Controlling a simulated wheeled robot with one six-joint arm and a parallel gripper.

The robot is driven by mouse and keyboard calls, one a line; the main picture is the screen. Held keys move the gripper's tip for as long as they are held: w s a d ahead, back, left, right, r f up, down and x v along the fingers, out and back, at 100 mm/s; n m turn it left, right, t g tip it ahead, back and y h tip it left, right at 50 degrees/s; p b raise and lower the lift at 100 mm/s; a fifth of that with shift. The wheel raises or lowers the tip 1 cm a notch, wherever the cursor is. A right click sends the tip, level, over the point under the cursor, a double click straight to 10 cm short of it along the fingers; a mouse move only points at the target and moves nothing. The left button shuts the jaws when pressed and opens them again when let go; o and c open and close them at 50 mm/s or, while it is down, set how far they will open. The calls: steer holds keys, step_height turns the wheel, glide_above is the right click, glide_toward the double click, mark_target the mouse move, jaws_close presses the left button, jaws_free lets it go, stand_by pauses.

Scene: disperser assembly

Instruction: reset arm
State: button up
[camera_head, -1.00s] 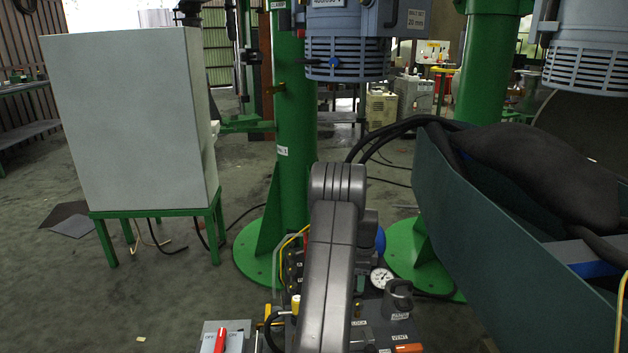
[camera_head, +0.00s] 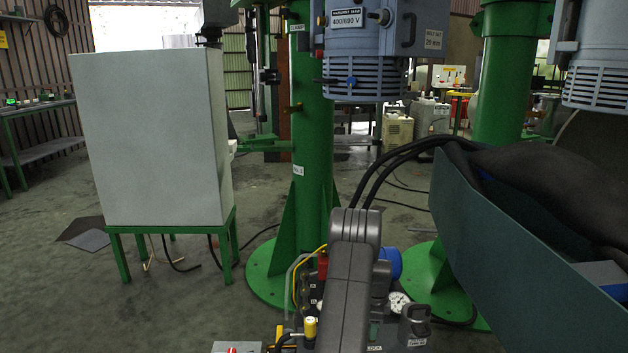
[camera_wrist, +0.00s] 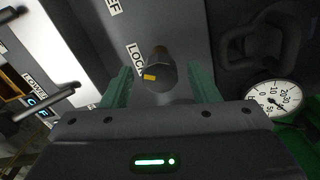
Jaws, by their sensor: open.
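In the wrist view my gripper (camera_wrist: 162,80) is open, with one green finger on each side of a round dark knob (camera_wrist: 158,72). The knob has a yellow mark and sits beside a LOCK label (camera_wrist: 135,58) on a grey panel (camera_wrist: 180,22). I see a gap between the fingers and the knob; how deep the fingertips reach around it I cannot tell. In the head view my grey arm stands over the control unit (camera_head: 385,335) in front of the green column. My gripper is hidden there behind the arm.
A dial gauge (camera_wrist: 273,100) and a dark handle (camera_wrist: 262,38) lie to the right of the gripper. A black lever (camera_wrist: 50,100) is at the left. A pale cabinet (camera_head: 150,140), a green column (camera_head: 312,150) and a dark green trough (camera_head: 520,270) surround the unit.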

step_height(320, 180, up, 14)
steer(key=r+p, duration=0.1)
steer(key=p, duration=0.3)
step_height(320, 180, down, 15)
steer(key=b, duration=0.4)
steer(key=shift+f, duration=0.2)
steer(key=shift+r+n, duration=0.2)
steer(key=shift+n, duration=0.5)
steer(key=n, duration=0.8)
steer(key=shift+n, duration=0.3)
steer(key=n, duration=1)
